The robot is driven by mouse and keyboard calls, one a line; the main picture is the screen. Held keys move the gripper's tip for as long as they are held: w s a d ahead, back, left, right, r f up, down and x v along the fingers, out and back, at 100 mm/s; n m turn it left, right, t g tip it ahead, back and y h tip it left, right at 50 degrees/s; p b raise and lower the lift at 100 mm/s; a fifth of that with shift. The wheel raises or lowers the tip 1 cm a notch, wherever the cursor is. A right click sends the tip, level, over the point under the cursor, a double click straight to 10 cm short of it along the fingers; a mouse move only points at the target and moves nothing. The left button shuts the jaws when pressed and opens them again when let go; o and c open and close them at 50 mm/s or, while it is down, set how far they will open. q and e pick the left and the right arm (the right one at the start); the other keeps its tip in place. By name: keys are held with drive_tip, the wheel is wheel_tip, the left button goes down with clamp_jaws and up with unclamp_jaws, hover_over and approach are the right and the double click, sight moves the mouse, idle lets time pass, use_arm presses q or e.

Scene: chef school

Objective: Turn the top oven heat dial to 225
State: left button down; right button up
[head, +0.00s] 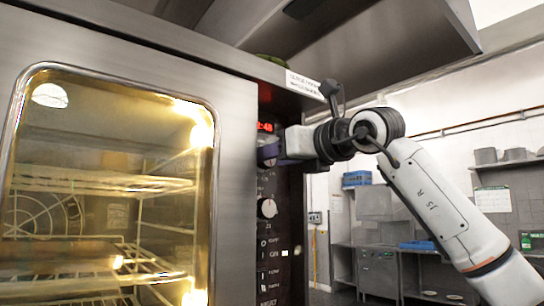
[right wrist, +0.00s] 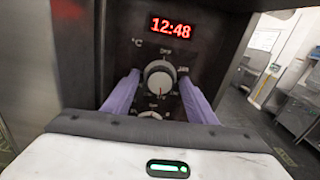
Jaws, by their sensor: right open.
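The top oven heat dial (right wrist: 159,79) is a round silver knob below a red clock display (right wrist: 171,27) in the right wrist view. My right gripper (right wrist: 160,86) is open, its two purple fingers on either side of the dial; I cannot tell whether they touch it. In the head view my right gripper (head: 272,150) is at the dark control panel (head: 285,190), and the top dial is mostly hidden by it. A lower silver dial (head: 267,208) is below it. The dial's exact setting is too small to read. My left gripper is not in view.
The oven's lit glass door (head: 110,190) with wire racks inside fills the left of the head view. A steel hood (head: 330,40) hangs above. Steel counters and shelves (head: 380,270) stand in the background to the right, beyond open room.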

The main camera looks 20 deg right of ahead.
drive_tip(key=c, duration=0.9)
drive_tip(key=shift+o, duration=0.2)
drive_tip(key=m+b, duration=0.4)
drive_tip(key=m, duration=0.9)
drive_tip(key=shift+m+b, duration=0.4)
drive_tip(key=o, duration=0.9)
drive_tip(key=shift+c, duration=0.2)
